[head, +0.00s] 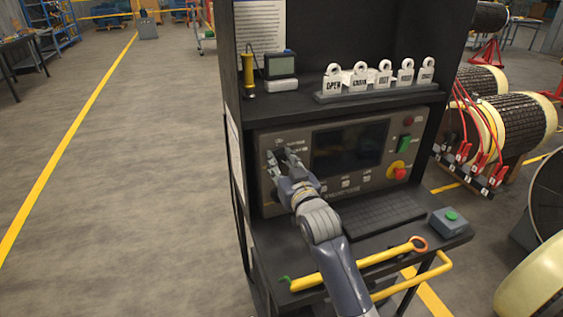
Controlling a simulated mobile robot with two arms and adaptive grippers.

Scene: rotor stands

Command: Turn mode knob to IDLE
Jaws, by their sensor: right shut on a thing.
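The grey control panel (322,132) stands in the black console cabinet. The mode knob (280,154) is at the panel's upper left, with small labels around it too blurred to read. My right gripper (279,157) reaches in from the front and is shut on the mode knob, its fingers on either side. The fingers hide most of the knob, so I cannot tell which label it points at. My left gripper is not in view.
The panel also has a dark screen (350,145), a green switch (404,143) and a red emergency button (400,172) on yellow. A keyboard (372,215), a yellow tool (355,264) and a green-button box (450,221) lie on the shelf below. Tags (385,80) stand above.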

